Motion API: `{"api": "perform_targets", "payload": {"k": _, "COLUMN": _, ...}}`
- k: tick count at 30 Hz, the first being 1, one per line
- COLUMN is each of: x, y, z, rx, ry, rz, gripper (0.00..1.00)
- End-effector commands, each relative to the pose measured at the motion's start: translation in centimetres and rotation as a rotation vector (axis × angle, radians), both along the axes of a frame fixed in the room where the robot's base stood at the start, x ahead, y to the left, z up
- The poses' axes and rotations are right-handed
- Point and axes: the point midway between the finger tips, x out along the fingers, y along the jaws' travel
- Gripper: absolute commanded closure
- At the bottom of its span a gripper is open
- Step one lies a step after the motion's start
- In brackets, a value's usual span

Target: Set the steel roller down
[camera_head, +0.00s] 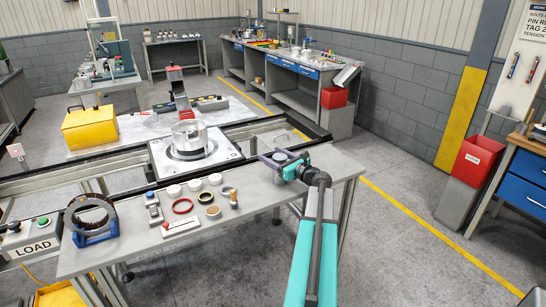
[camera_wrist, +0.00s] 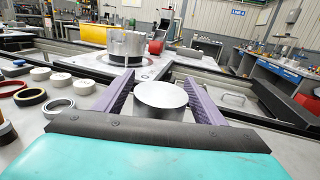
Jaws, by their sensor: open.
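The steel roller (camera_wrist: 161,98) is a short, shiny silver cylinder. It stands upright between the purple fingers of my gripper (camera_wrist: 160,88) in the wrist view. The fingers are spread, with a gap on both sides of the roller. In the head view, my gripper (camera_head: 273,163) is over the right part of the grey bench (camera_head: 245,208), and the roller (camera_head: 281,156) shows as a small grey disc between the fingers. The roller's base is hidden in the wrist view, so its contact with the bench cannot be told clearly.
A shiny metal ring-shaped part (camera_head: 190,137) sits on a pale pallet (camera_head: 222,158) behind the bench. Several rings and white discs (camera_head: 173,190) lie left on the bench, beside a blue stand with a toothed ring (camera_head: 91,220). Rails (camera_head: 60,176) run behind.

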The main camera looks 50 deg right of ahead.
Motion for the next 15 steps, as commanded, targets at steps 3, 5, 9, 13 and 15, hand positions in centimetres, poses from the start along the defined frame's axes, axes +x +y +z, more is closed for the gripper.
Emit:
{"api": "perform_targets", "payload": {"k": 3, "x": 0.0, "y": 0.0, "z": 0.3, "rx": 0.0, "ry": 0.0, "rz": 0.0, "gripper": 0.36}}
{"api": "perform_targets", "payload": {"k": 5, "x": -0.4, "y": 0.0, "z": 0.1, "rx": 0.0, "ry": 0.0, "rz": -0.001, "gripper": 0.36}}
{"api": "perform_targets", "payload": {"k": 9, "x": -2.0, "y": 0.3, "z": 0.0, "rx": -0.001, "ry": -0.001, "rz": -0.002, "gripper": 0.36}}
{"api": "perform_targets", "payload": {"k": 13, "x": -3.9, "y": 0.6, "z": -0.1, "rx": -0.001, "ry": 0.0, "rz": -0.003, "gripper": 0.36}}
{"api": "perform_targets", "payload": {"k": 15, "x": -5.0, "y": 0.7, "z": -0.1, "rx": -0.001, "ry": 0.0, "rz": -0.003, "gripper": 0.36}}
